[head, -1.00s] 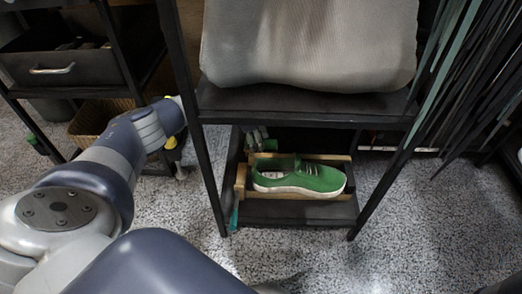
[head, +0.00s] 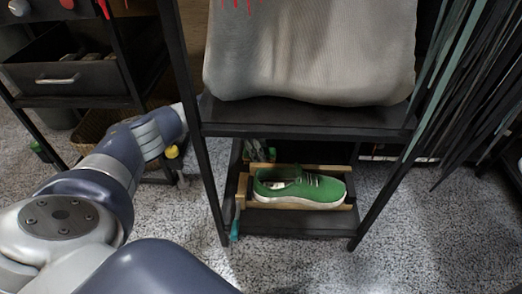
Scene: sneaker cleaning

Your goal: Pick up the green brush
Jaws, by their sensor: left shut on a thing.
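A small green brush (head: 271,154) shows inside the lower part of the black rack, above and behind a green sneaker (head: 300,186). My left arm comes in from the left and passes behind the rack's left front post. My left gripper (head: 258,151) shows small and dark in the lower opening, shut on the green brush. The post and the shadow hide much of the gripper and the brush. The sneaker rests in a wooden holder (head: 242,190) on the lower shelf. My right gripper is not in view.
The upper shelf (head: 300,118) carries a large grey cushion-like block (head: 310,50) close above. The rack's posts flank the opening. A teal item (head: 235,224) hangs at the lower left. A drawer unit (head: 60,80) stands at left. Speckled floor lies open at right.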

